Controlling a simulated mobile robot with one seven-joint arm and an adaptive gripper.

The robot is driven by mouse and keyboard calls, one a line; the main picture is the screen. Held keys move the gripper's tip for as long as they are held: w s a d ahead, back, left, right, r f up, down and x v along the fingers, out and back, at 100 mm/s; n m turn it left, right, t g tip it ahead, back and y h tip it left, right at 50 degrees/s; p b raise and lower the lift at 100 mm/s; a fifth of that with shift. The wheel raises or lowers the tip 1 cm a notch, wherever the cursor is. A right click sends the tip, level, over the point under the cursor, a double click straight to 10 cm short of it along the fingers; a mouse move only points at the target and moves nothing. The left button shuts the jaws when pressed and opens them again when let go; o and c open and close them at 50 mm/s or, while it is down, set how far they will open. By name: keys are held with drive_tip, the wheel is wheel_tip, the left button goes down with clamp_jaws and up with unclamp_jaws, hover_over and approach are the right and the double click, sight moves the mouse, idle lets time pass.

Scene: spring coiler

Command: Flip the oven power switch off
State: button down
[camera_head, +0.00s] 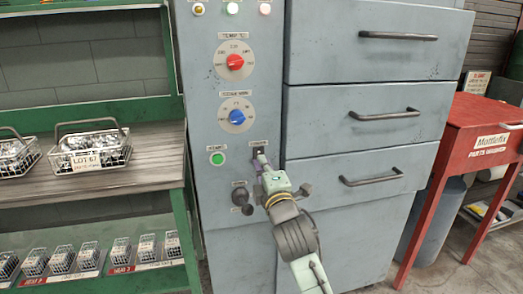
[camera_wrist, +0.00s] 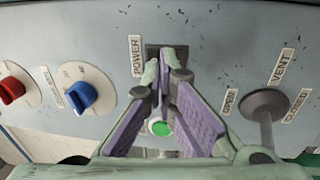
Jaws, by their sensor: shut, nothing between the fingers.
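The oven power switch (camera_head: 258,146) is a small dark plate on the grey-blue oven front, right of the green start button (camera_head: 217,158). In the wrist view its dark plate (camera_wrist: 153,50) lies beside the "POWER" label (camera_wrist: 136,56). My gripper (camera_head: 259,157) is shut and empty, with its fingertips at the switch; in the wrist view the gripper (camera_wrist: 158,80) covers most of the plate. I cannot tell whether the tips touch the switch, and its lever position is hidden. The green button (camera_wrist: 160,128) shows between my fingers.
The vent lever (camera_head: 241,198) sticks out close below left of my gripper; it also shows in the wrist view (camera_wrist: 265,112). Red (camera_head: 235,62) and blue (camera_head: 237,116) dials sit above. Drawer handles (camera_head: 371,176) project at right. A shelf with wire baskets (camera_head: 92,158) stands left.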

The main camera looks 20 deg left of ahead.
drive_tip(key=shift+x, duration=0.8)
drive_tip(key=shift+w+a+r, duration=0.1)
drive_tip(key=shift+w+a, duration=0.1)
drive_tip(key=shift+w, duration=0.05)
drive_tip(key=shift+d+r, duration=0.1)
drive_tip(key=shift+d, duration=0.05)
drive_tip(key=shift+s, duration=0.2)
